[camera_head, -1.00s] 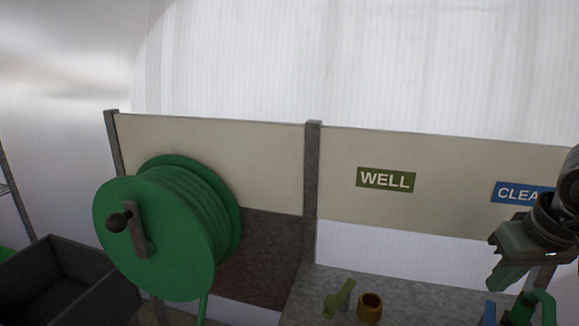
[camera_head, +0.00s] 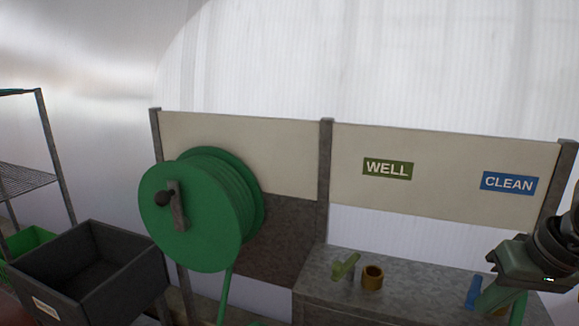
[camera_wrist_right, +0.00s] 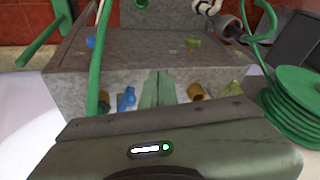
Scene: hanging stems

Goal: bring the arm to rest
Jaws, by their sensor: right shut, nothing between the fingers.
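My right gripper (camera_head: 486,303) is at the lower right of the head view, in front of the grey bench. In the right wrist view its green fingers (camera_wrist_right: 158,90) are together with nothing between them. The right forearm enters from the right edge. The gripper overlaps part of a blue valve handle (camera_head: 473,292), which also shows in the right wrist view (camera_wrist_right: 126,98). My left gripper is not in view.
The grey bench (camera_head: 420,284) carries a green valve handle (camera_head: 345,267) and a brass fitting (camera_head: 372,278). A green hose reel (camera_head: 190,225) hangs left of the WELL sign (camera_head: 388,169) and CLEAN sign (camera_head: 509,183). A dark bin (camera_head: 140,285) and wire rack (camera_head: 52,150) stand at left.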

